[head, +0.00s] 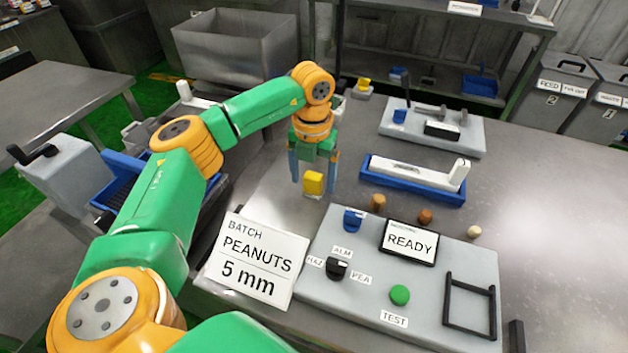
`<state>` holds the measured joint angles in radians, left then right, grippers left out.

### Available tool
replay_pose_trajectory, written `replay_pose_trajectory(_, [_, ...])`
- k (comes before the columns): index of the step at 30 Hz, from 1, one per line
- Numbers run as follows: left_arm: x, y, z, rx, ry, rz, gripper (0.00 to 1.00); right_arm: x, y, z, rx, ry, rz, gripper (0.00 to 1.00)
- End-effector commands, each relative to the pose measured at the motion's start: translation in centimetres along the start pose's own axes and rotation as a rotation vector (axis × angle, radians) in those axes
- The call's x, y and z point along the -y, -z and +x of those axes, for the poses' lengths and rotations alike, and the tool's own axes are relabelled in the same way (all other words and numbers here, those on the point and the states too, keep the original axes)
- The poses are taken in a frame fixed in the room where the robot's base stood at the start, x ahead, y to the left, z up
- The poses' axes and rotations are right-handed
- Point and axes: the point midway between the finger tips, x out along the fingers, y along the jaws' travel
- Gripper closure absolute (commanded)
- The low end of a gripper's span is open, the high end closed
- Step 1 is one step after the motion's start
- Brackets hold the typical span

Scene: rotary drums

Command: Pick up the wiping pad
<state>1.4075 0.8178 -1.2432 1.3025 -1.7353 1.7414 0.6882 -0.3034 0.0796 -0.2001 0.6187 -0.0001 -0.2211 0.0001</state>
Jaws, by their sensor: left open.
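A small yellow block (313,183), which looks like the wiping pad, sits on the grey table near the back edge of the control panel. My left gripper (314,174) is above it, pointing down, with its two blue fingers apart, one on each side of the block in the picture. I cannot tell whether the fingers touch it. My right gripper is not in view.
The control panel (455,262) with a READY display (408,242) and green button (400,295) lies at front right. A BATCH PEANUTS sign (255,262) stands left of it. A blue tray (372,185) with a white tool is behind. Table at far right is clear.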

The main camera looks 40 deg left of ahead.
Motion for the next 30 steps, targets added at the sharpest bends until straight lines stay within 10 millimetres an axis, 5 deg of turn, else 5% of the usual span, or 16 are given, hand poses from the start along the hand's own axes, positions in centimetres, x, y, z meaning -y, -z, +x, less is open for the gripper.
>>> replay_pose_trajectory(5, [0.0,0.0,0.1,0.001,0.0,0.0,0.15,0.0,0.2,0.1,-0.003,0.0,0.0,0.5])
replay_pose_trajectory(12, [0.0,0.0,0.0,0.001,0.001,0.0,0.8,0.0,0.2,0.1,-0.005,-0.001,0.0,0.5])
replay_pose_trajectory(15, [0.0,0.0,0.0,0.001,0.001,0.0,1.0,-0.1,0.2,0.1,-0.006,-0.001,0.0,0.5])
replay_pose_trajectory(23, [0.1,-0.1,-0.2,0.002,0.001,0.0,1.0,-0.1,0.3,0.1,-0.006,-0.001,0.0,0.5])
replay_pose_trajectory(30, [0.2,0.7,-3.9,0.007,0.004,0.003,1.0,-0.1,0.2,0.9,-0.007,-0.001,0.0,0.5])
